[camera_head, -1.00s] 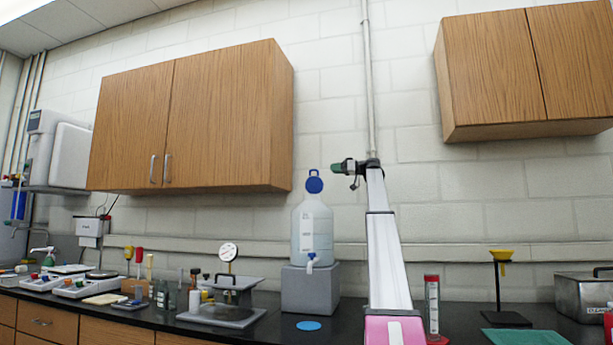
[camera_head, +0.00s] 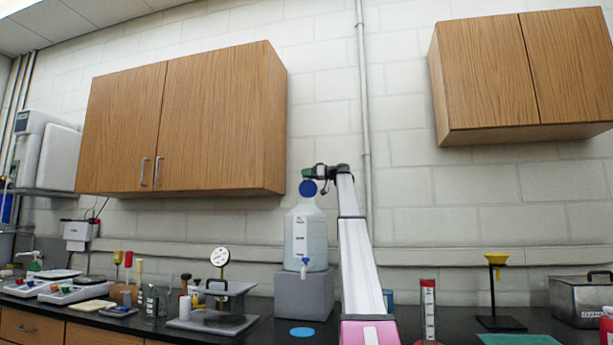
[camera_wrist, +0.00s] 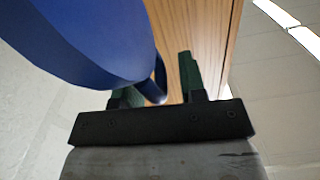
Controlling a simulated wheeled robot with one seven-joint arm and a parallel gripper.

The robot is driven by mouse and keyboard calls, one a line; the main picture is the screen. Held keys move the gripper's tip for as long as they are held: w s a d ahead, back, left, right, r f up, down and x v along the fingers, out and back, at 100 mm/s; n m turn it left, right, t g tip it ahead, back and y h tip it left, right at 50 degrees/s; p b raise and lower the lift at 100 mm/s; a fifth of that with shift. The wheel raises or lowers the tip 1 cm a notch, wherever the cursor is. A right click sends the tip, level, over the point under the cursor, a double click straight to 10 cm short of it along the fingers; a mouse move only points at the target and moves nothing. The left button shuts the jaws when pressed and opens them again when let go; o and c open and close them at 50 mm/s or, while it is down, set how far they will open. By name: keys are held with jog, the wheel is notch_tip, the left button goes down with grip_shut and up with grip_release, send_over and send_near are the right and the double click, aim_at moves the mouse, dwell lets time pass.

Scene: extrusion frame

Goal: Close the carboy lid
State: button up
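The carboy (camera_head: 306,238) is a translucent white bottle with a label and a spigot low on its front. It stands upright on a grey block. Its blue lid (camera_head: 308,188) stands raised above the neck, its round face toward the head camera. My gripper (camera_head: 308,173) is at the top of the lid. In the wrist view the lid (camera_wrist: 95,35) is large at upper left, and a narrow blue part reaches down between the dark green fingers of my gripper (camera_wrist: 157,80). The fingers are apart. The lid partly hides the left finger, and contact cannot be told.
The grey block (camera_head: 304,295) stands on the black bench. A blue disc (camera_head: 302,331) lies in front of it. A pressure gauge (camera_head: 220,259) and small bottles are to the left. A red-capped cylinder (camera_head: 428,310) and a yellow funnel (camera_head: 496,259) on a stand are to the right.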

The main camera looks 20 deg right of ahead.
jog(key=shift+a, duration=0.15)
grip_shut()
jog(key=shift+s, duration=0.1)
